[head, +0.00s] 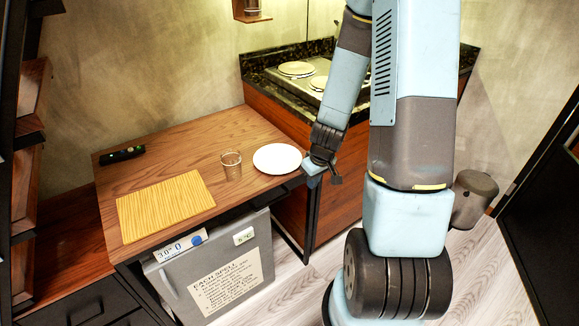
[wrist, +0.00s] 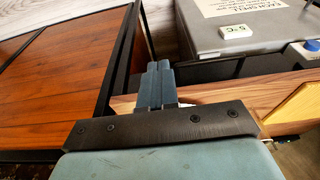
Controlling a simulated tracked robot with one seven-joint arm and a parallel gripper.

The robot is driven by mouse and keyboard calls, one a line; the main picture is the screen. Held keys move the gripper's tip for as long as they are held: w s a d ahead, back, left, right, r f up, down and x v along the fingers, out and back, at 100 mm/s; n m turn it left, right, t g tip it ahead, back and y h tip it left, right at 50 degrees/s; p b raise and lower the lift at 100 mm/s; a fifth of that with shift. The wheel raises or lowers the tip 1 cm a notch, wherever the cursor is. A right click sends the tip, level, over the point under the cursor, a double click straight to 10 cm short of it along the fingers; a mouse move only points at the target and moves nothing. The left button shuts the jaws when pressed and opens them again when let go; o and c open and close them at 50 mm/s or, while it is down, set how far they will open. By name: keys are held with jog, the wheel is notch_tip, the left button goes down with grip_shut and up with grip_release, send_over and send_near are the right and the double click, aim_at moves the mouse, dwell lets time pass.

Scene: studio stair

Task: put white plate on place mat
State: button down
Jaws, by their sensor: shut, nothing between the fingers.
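The white plate (head: 277,158) lies flat on the wooden table near its right edge. The yellow striped place mat (head: 165,205) lies at the table's front left, and its corner shows at the right of the wrist view (wrist: 298,106). My gripper (head: 316,177) is just right of the plate, by the table's right edge, and seems apart from it. In the wrist view its fingers (wrist: 158,82) are together and empty. The plate is mostly hidden behind the gripper mount there.
A clear glass (head: 231,165) stands between plate and mat. A dark object (head: 122,154) lies at the table's back left. A grey fridge (head: 215,270) stands under the table. A counter with a hob (head: 297,70) is behind on the right.

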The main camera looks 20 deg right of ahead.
aim_at(291, 170)
jog(key=shift+w+a, duration=0.6)
jog(key=shift+w, duration=1.15)
jog(key=shift+w+a, duration=0.55)
jog(key=shift+w, duration=1.2)
jog(key=shift+w+a, duration=0.6)
jog(key=shift+w, duration=1.15)
jog(key=shift+f, duration=0.75)
